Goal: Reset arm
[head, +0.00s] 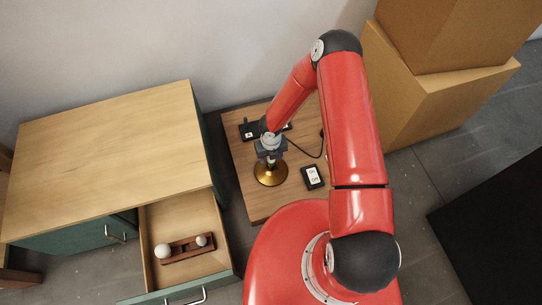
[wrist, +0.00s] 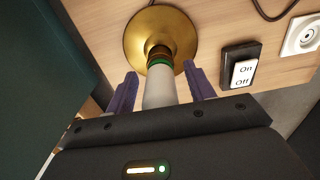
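A lamp with a round gold base (head: 270,172) stands on a low wooden table (head: 242,185). In the wrist view its gold base (wrist: 145,38) lies beyond a green-ringed neck (wrist: 159,63) and a white bulb-like piece (wrist: 160,88). My gripper (head: 270,153) is over the lamp. In the wrist view its two purple fingers (wrist: 162,92) stand on either side of the white piece, with a narrow gap showing on each side. The gripper looks open and holds nothing. In the head view the white piece is mostly hidden by the gripper.
A black On/Off switch (head: 312,177) lies right of the lamp, and a black socket strip (head: 249,131) behind it. A green cabinet (head: 110,150) stands left, its drawer (head: 160,215) open with a brown holder (head: 187,248) and white bulbs inside. Cardboard boxes (head: 440,105) stand right.

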